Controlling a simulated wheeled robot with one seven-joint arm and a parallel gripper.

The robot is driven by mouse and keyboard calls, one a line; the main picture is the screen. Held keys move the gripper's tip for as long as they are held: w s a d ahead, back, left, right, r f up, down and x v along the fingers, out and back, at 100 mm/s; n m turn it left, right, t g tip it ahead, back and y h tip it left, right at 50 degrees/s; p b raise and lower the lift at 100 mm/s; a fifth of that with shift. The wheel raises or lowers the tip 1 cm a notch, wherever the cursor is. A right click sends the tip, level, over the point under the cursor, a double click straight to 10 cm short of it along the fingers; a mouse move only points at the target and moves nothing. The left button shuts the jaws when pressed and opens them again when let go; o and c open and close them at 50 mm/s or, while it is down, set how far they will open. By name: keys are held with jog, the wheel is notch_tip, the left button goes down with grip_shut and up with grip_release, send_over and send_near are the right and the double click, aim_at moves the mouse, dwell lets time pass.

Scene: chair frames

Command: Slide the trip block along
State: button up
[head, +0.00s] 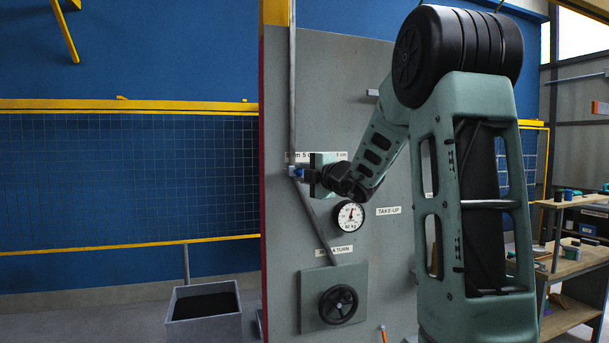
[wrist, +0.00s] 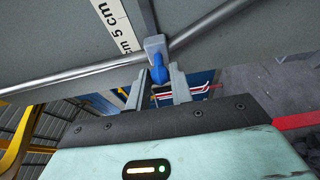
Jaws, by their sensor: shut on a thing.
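The trip block is a small grey-blue block (head: 295,172) with a blue knob, set on a thin metal rod (head: 292,95) on the grey panel. In the wrist view the block (wrist: 155,44) sits around or against the rod (wrist: 95,74), beside a white scale strip (wrist: 113,22) reading "5 cm". Its blue knob (wrist: 158,72) points down between my fingers. My gripper (wrist: 159,84) is shut on this knob. In the head view my gripper (head: 304,173) reaches the block from the right, and the block is partly hidden by it.
Below the gripper, the panel (head: 285,265) carries a round dial (head: 348,216), a "TAKE-UP" label (head: 388,211) and a black handwheel (head: 338,304) on a plate. An open bin (head: 203,310) stands on the floor to the left. A wooden workbench (head: 575,262) stands at the right.

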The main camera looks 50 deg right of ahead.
jog(key=s+d+p, duration=0.3)
jog(key=s+d, duration=0.2)
jog(key=d, duration=0.3)
jog(key=shift+s+d+f+p, duration=0.15)
jog(key=shift+p, duration=0.15)
jog(key=o, duration=1)
jog(key=shift+s, duration=0.1)
jog(key=s+a+b, duration=0.1)
jog(key=s+b, duration=0.2)
jog(key=s, duration=0.5)
jog(key=s+a+b, duration=0.2)
jog(key=s+b, duration=0.1)
jog(key=s, duration=0.6)
jog(key=shift+a, duration=0.25)
